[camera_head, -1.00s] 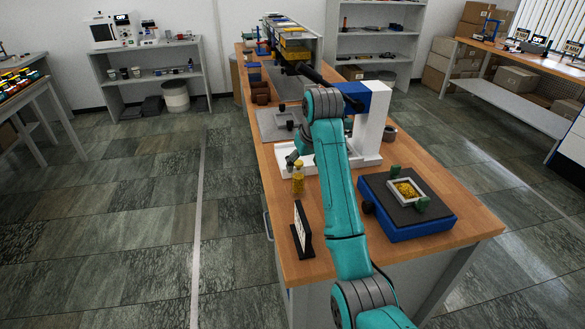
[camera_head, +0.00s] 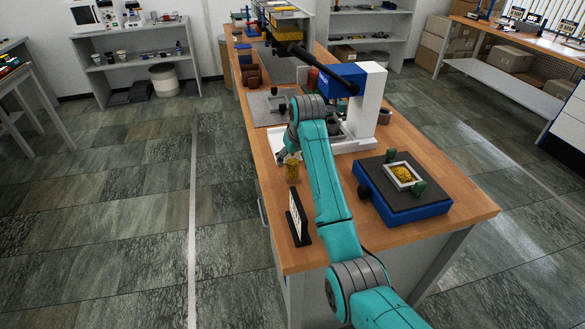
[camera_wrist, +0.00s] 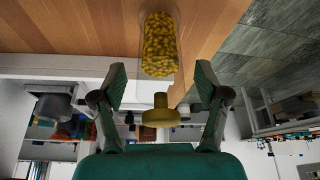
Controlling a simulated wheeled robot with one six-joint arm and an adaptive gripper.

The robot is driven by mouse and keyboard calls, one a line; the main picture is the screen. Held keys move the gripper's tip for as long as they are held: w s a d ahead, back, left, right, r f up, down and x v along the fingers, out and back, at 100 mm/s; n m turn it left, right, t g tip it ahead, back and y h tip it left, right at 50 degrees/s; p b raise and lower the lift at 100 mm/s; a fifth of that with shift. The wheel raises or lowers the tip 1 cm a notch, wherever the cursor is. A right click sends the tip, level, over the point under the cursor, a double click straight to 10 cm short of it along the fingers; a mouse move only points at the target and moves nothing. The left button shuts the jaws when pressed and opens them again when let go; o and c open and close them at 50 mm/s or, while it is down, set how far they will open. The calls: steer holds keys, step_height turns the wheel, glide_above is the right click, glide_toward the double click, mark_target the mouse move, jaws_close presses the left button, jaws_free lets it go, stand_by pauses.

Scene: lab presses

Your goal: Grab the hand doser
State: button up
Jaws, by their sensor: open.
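The hand doser looks to be the clear bottle of yellow granules (camera_head: 292,170) at the left edge of the wooden bench, beside the white press base. In the wrist view its granule-filled body (camera_wrist: 160,45) is at the top centre, and its yellow cap (camera_wrist: 160,112) shows between the fingers. My gripper (camera_wrist: 160,92) is open, with one finger on each side of the cap and visible gaps to both. In the head view my gripper is mostly hidden behind my teal arm, close to the doser.
A white and blue press (camera_head: 366,100) stands just behind the doser, with a dark lever reaching left. A small black-framed sign (camera_head: 299,217) stands in front of it. A blue-and-black platform (camera_head: 404,190) with a tray of yellow granules is to the right.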

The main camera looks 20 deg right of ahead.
steer(key=shift+x, duration=0.85)
steer(key=c, duration=1.3)
